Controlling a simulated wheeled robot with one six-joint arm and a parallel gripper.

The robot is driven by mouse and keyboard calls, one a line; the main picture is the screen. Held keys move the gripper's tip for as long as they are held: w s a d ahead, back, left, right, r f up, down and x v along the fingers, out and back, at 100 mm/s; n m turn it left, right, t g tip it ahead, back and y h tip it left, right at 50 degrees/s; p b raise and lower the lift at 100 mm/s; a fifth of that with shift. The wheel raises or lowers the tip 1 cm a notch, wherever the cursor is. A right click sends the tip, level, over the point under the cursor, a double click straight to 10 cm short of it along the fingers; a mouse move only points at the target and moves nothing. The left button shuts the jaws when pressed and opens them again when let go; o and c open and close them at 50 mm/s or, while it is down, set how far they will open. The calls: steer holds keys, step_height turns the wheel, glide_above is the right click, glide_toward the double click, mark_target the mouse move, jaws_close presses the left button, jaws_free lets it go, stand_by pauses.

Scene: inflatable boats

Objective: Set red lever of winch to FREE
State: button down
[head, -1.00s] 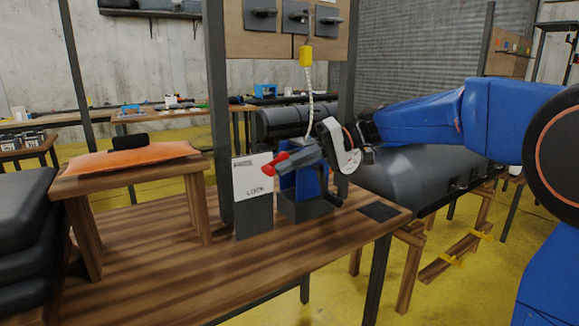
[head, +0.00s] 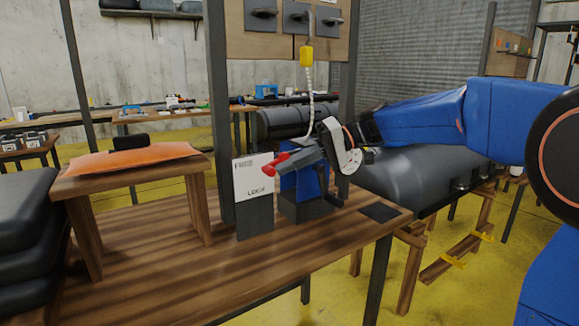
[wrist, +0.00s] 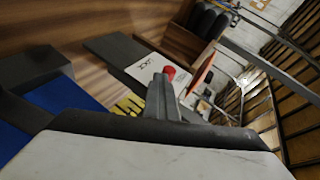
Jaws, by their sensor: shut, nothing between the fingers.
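The winch (head: 306,190) stands on the wooden bench, with a blue body on a dark base. Its red lever (head: 275,164) points left in front of a white plate (head: 255,177). In the wrist view the red lever tip (wrist: 169,72) shows just beyond my dark fingers (wrist: 163,98), against the white plate (wrist: 150,68).
A rope with a yellow fitting (head: 306,56) hangs above the winch from a board. A dark post (head: 218,110) rises behind the plate. An orange folded piece (head: 130,158) lies on a small wooden stand at left. The bench front (head: 170,270) is clear.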

stand_by(0.9)
steer(key=shift+w+d+r, duration=0.15)
steer(key=shift+w+d, duration=0.2)
steer(key=shift+d, duration=0.2)
steer(key=shift+w, duration=0.1)
